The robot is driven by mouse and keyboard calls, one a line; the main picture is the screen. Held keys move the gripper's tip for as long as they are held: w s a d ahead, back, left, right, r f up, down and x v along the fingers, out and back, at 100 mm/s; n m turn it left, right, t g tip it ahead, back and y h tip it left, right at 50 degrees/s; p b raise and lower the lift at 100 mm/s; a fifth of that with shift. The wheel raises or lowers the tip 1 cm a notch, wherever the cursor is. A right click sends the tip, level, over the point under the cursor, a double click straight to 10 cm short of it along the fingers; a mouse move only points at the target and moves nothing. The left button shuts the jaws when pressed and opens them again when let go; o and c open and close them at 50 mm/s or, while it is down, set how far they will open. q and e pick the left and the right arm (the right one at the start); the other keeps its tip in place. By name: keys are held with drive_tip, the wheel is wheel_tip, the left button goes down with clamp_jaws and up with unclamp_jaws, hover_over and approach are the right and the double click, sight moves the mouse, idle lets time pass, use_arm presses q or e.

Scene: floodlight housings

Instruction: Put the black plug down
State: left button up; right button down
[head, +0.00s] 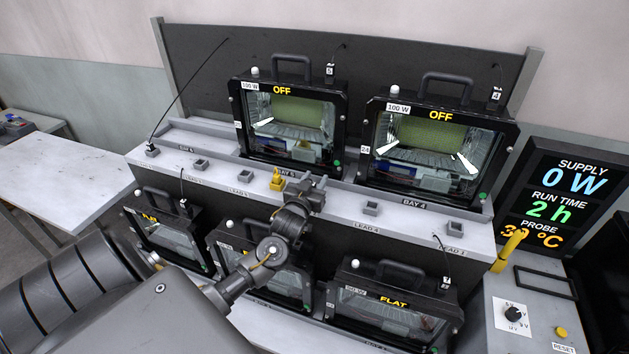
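My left arm reaches in from the lower left. Its dark gripper (312,186) is over the sloped shelf, just right of a yellow plug (277,180) that stands at a socket in the shelf. The gripper is small and dark here; I cannot tell whether its fingers are open or shut, or whether a black plug is between them. One black plug (152,150) with a thin lead is at the shelf's left end. Other small black plugs show at the right edges of housings, labelled 5 (330,71) and 4 (497,94). My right gripper is not in view.
Two 100 W floodlight housings (292,85) (441,107) stand upright on the upper shelf, reading OFF. Several more housings sit below, one marked FLAT (394,300). Empty-looking sockets (371,208) line the shelf (410,220). A display (563,200) and control box (540,320) are at right.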

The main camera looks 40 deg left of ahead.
use_arm(q)
drive_tip(key=shift+s+r, duration=0.1)
drive_tip(key=b+v, duration=0.3)
drive_tip(key=v, duration=0.8)
drive_tip(key=shift+s+d, duration=0.2)
drive_tip(key=shift+s, duration=0.15)
